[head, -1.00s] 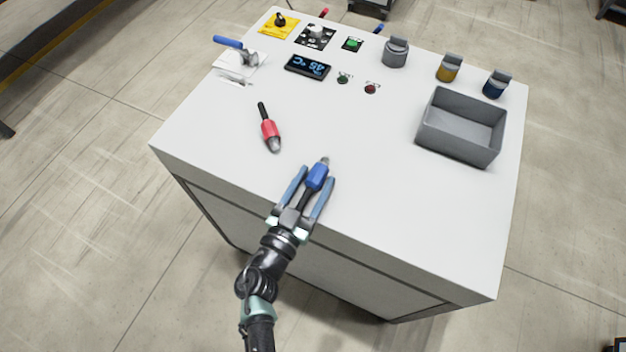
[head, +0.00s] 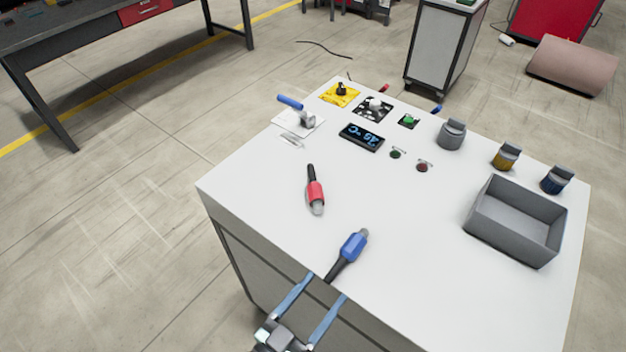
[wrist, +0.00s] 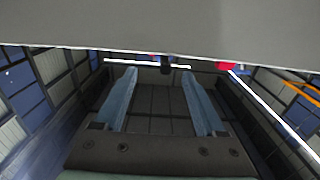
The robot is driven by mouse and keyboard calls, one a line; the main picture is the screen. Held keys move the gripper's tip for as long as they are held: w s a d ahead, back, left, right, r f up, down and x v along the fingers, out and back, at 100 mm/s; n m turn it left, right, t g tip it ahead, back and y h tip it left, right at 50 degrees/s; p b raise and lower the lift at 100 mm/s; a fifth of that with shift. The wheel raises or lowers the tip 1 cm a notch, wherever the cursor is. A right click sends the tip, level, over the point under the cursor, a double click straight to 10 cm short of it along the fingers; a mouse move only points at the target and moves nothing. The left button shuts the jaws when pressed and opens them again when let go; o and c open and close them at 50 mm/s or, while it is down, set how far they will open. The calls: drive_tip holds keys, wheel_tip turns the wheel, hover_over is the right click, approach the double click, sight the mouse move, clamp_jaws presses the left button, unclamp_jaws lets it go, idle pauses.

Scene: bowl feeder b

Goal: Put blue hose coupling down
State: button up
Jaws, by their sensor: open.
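The blue hose coupling (head: 353,245) lies on the white cabinet top near its front edge. Its black hose end (head: 339,270) points toward my gripper. My gripper (head: 328,286) is open and empty, its two blue fingers apart, just short of the front edge and clear of the coupling. In the wrist view my gripper (wrist: 158,75) shows both fingers spread with nothing between them. A red hose coupling (head: 315,192) with a black end lies farther back and to the left.
A grey open box (head: 482,235) stands at the right. Behind are a display (head: 362,137), a green button (head: 408,120), a lever valve (head: 306,120) and several sockets, including a grey one (head: 451,134). The middle of the top is clear.

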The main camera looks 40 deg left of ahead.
drive_tip(key=shift+s, duration=0.95)
